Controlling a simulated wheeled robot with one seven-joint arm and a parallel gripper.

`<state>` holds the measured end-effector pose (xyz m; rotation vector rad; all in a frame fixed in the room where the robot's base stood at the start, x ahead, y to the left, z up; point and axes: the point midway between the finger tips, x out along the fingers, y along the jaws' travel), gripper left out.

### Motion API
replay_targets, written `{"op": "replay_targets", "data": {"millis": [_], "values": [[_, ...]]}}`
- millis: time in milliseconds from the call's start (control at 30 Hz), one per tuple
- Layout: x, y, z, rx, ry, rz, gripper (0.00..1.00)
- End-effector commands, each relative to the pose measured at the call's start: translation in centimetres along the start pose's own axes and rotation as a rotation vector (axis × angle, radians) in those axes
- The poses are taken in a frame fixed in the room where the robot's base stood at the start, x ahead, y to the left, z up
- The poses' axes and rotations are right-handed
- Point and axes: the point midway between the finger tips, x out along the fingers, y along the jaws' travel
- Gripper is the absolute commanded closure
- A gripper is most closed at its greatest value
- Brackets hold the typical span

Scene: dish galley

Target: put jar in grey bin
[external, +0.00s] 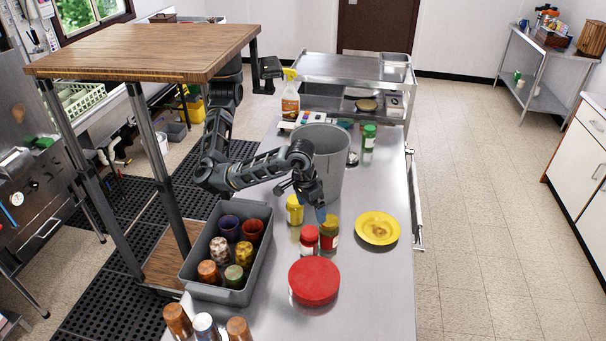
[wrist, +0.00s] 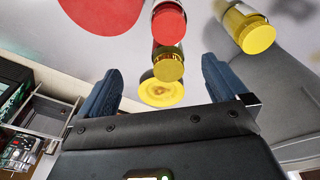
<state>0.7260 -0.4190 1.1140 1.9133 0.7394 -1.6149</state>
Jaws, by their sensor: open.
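Several lidded jars stand on the steel counter near my gripper (external: 317,208): a red-lidded jar (external: 309,240), a jar with a dull gold lid (external: 330,236) and a yellow-lidded jar (external: 295,210). My gripper is open and empty, above and just behind them. In the wrist view its blue fingers (wrist: 160,82) are spread; the gold-lidded jar (wrist: 168,66) and red-lidded jar (wrist: 168,26) show between and beyond them, the yellow-lidded jar (wrist: 250,32) to the right. A tall round grey bin (external: 328,160) stands behind the gripper; its inside is mostly hidden.
A rectangular grey tub (external: 257,262) with cups and jars stands left of the jars. A red round lid or dish (external: 314,281) lies in front, a yellow plate (external: 377,229) to the right. More jars (external: 205,327) stand at the front left. The counter's front right is clear.

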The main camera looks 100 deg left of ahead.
Motion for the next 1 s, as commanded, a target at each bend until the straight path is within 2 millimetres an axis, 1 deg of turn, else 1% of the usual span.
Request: {"op": "replay_targets", "data": {"millis": [33, 67, 100, 167, 300, 400, 500, 867, 1000], "values": [[0.1, -0.8, -0.1, 0.016, 0.004, -0.045, 0.00], [0.6, -1.0, 0.0, 0.022, 0.004, -0.059, 0.00], [1.6, -1.0, 0.2, 0.021, 0.004, -0.054, 0.00], [2.6, -1.0, 0.3, 0.020, 0.004, -0.052, 0.00], [6.2, -1.1, 1.1, 0.021, -0.001, -0.049, 0.00], [8.2, -1.2, 1.3, 0.020, -0.001, -0.047, 0.00], [9.4, -1.2, 1.4, 0.019, 0.000, -0.045, 0.00], [12.7, -1.4, 1.7, 0.019, -0.001, -0.044, 0.00], [14.6, -1.8, 2.1, 0.018, -0.002, -0.045, 0.00]]}}
